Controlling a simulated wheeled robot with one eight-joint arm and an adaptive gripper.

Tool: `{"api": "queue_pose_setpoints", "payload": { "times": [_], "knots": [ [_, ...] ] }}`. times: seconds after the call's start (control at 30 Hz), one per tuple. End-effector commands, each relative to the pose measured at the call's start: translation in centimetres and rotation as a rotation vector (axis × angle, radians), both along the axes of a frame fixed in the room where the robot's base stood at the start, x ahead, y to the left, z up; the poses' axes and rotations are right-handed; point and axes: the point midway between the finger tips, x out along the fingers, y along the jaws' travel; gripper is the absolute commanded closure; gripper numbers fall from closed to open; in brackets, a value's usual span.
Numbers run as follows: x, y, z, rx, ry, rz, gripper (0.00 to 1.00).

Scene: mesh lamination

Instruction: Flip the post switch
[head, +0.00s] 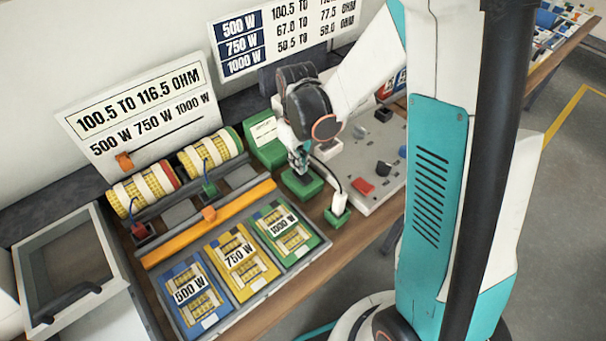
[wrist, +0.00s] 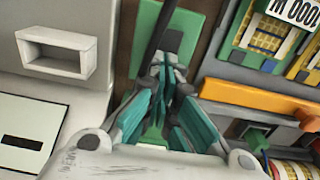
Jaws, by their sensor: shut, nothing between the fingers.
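My gripper (head: 301,169) points down over a green base (head: 303,188) beside the grey panel. Its fingers are shut with nothing between them. In the wrist view the teal and grey fingertips (wrist: 165,65) lie over the green base (wrist: 202,22). A dark, post-like bar (wrist: 158,28) shows at the fingertips there; it looks like the post switch, but my fingers hide part of it. I cannot tell whether the fingers touch it or which way it is set.
A white plug-like piece on a green base (head: 337,214) stands close to the right. The grey panel (head: 362,203) carries a red switch (head: 362,186). An orange bar (head: 180,242) and blue, yellow and green trays (head: 318,241) lie left and in front.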

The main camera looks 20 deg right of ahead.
Motion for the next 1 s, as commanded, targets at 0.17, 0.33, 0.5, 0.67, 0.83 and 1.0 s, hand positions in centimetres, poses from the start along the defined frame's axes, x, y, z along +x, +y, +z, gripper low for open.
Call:
{"api": "queue_pose_setpoints", "payload": {
  "times": [0.17, 0.33, 0.5, 0.67, 0.83, 1.0],
  "knots": [
    [0.0, 0.0, -0.3, 0.0, 0.0, 0.0, 1.0],
    [0.0, 0.0, -0.5, 0.0, 0.0, 0.0, 1.0],
    [0.0, 0.0, -0.8, 0.0, 0.0, 0.0, 1.0],
    [0.0, 0.0, -1.0, 0.0, 0.0, 0.0, 1.0],
    [0.0, 0.0, -1.2, 0.0, 0.0, 0.0, 1.0],
    [0.0, 0.0, -1.3, 0.0, 0.0, 0.0, 1.0]
  ]
}}
